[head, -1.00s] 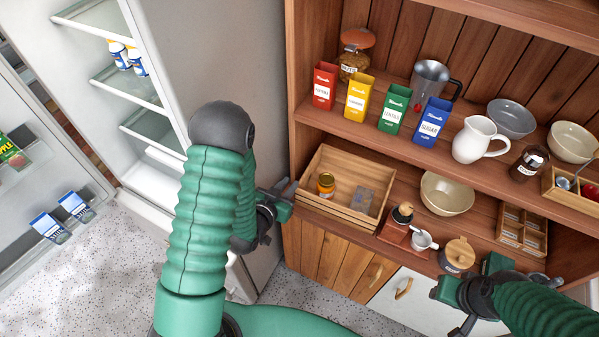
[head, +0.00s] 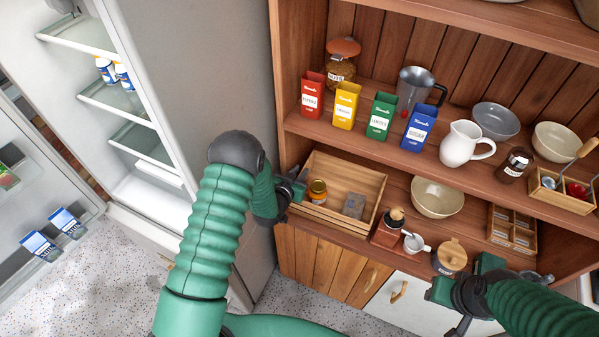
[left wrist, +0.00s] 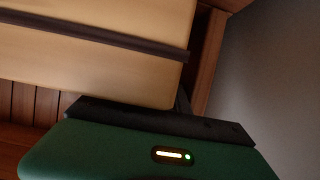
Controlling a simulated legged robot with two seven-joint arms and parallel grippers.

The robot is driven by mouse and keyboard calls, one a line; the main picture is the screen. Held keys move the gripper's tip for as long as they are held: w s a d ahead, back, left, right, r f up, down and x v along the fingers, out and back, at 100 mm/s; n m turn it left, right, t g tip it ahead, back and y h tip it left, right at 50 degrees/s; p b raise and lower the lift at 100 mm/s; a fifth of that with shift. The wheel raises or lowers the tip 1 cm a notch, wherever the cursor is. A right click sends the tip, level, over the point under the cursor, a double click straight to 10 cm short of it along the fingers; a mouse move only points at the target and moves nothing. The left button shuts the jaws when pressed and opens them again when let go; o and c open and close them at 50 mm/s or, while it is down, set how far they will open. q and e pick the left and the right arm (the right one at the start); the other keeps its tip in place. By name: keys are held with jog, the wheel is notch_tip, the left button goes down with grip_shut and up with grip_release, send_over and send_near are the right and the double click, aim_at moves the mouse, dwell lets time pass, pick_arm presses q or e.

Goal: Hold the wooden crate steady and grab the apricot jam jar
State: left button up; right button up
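The wooden crate (head: 340,225) sits on the lower shelf of the hutch, at its left end. An amber jar with a gold lid, likely the apricot jam jar (head: 317,191), stands inside it near the left side. My left gripper (head: 298,187) is at the crate's left edge, partly hidden by its own wrist; contact is unclear. The left wrist view shows pale wood of the crate (left wrist: 95,75) close in front of the gripper's dark finger part; the finger gap is not clear. My right gripper (head: 465,282) is low at the front of the shelf, right of the crate, its fingertips unclear.
A grey box (head: 354,205) lies in the crate's right part. A coffee grinder (head: 389,228), a small white cup (head: 414,242), a lidded wooden pot (head: 451,257) and a cream bowl (head: 437,196) stand to the right. The open fridge (head: 225,80) is close on the left.

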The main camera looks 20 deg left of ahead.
pick_arm(q)
jog(key=shift+d+r, duration=0.15)
jog(key=shift+d, duration=0.25)
grip_shut()
pick_arm(e)
jog(key=shift+d+f, duration=0.1)
jog(key=shift+d, duration=0.45)
pick_arm(q)
jog(key=shift+a, duration=0.3)
pick_arm(e)
jog(key=shift+a, duration=0.35)
pick_arm(q)
jog(key=shift+d, duration=0.1)
